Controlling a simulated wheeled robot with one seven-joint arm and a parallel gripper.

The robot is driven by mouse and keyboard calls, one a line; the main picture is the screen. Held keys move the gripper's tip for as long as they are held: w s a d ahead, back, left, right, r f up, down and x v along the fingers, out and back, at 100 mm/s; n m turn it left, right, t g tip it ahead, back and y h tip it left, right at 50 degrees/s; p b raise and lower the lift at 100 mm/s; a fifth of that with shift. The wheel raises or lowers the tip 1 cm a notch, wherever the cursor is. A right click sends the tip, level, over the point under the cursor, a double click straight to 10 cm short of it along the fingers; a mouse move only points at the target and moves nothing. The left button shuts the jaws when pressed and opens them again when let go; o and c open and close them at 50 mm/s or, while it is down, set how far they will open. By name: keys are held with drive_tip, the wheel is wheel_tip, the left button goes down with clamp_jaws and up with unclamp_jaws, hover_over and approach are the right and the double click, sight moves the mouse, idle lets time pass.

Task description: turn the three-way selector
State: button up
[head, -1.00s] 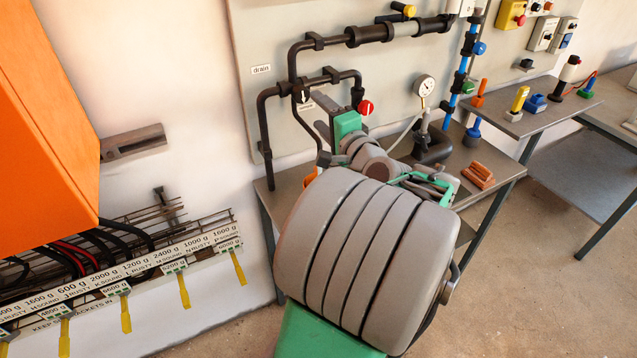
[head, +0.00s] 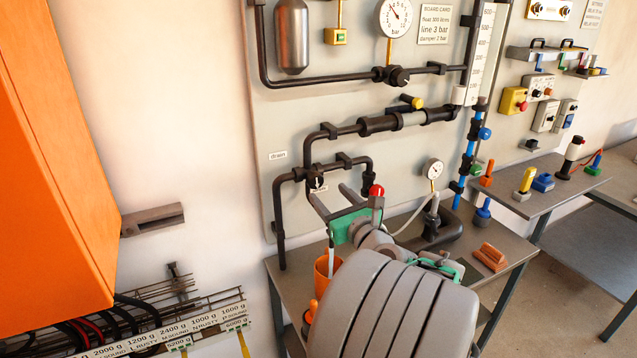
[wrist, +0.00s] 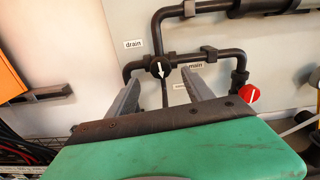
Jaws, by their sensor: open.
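The three-way selector (wrist: 160,67) is a round black knob with a white arrow pointing down, set at a pipe junction on the grey board. It also shows in the head view (head: 318,184), just past my fingertips. A "drain" label (wrist: 133,43) is at its upper left and a "main" label (wrist: 195,66) at its right. A lower label is partly hidden by my right finger. My gripper (wrist: 160,76) is open and empty, its two fingers pointing at the board on either side of the selector in the picture. I cannot tell whether they touch it.
A red knob (wrist: 249,93) is on the pipe to the right, close to my gripper in the head view. An orange cup (head: 327,272) stands on the bench (head: 285,268) below. A gauge (head: 433,169) and hose are further right. Black pipes run above the selector.

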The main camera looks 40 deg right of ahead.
sight(317, 181)
drive_tip(key=p+x, duration=0.1)
drive_tip(key=x, duration=0.6)
drive_tip(key=shift+w+d+p, duration=0.1)
drive_tip(key=shift+w+p, duration=0.1)
drive_tip(key=shift+p, duration=0.1)
drive_tip(key=shift+c, duration=0.4)
clamp_jaws()
